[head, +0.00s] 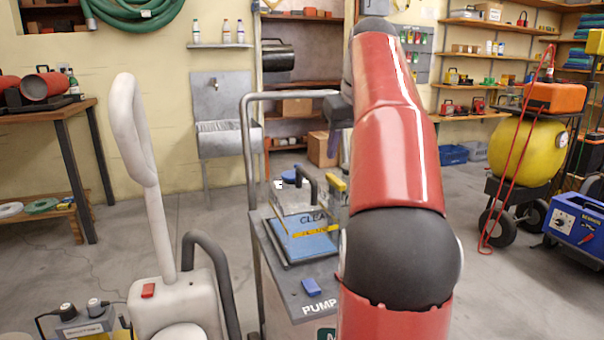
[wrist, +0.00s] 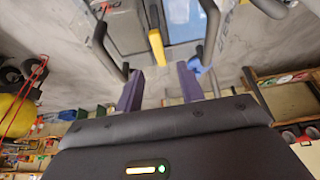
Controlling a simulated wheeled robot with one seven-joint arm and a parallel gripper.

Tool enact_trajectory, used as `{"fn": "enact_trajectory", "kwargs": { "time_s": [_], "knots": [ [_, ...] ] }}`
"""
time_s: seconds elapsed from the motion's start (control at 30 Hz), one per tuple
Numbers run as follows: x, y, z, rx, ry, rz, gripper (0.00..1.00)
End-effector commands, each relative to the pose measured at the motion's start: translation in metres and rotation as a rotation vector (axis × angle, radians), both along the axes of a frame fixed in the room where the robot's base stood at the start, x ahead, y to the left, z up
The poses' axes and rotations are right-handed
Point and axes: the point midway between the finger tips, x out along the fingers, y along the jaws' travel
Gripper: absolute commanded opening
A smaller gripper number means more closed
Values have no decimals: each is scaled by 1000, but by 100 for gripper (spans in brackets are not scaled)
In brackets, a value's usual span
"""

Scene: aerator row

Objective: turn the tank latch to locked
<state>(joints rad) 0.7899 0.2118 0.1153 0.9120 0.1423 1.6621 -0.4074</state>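A lever with a yellow grip, apparently the tank latch (head: 335,184), stands at the right of the clear tank on the cart. In the wrist view the latch (wrist: 157,45) points toward my gripper (wrist: 160,70), its yellow end near the gap between the purple fingers. The fingers are apart with nothing held between them. I cannot tell whether either finger touches the latch. The tank (head: 305,238) holds blue water and has a label partly reading "CLEA". My red arm hides the tank's right side and most of my gripper in the head view.
The cart's grey handle frame (head: 247,150) rises behind the tank. A black bent pipe (head: 308,180) and a blue knob (head: 290,176) are close to the latch. A white handled machine (head: 175,300) stands left; a yellow compressor tank (head: 527,150) is right.

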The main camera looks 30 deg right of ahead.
Motion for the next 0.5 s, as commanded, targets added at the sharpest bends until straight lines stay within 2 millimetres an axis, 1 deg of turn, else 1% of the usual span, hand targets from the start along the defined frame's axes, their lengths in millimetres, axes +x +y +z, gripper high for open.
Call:
{"fn": "enact_trajectory", "kwargs": {
  "time_s": [0.03,0.13,0.4,0.5],
  "knots": [
    [0,-3,-3,2,1,-1,38],
    [4,-4,-13,2,2,1,38],
    [20,-7,-53,0,2,0,38],
    [24,-8,-64,1,1,-1,38]
  ]
}}
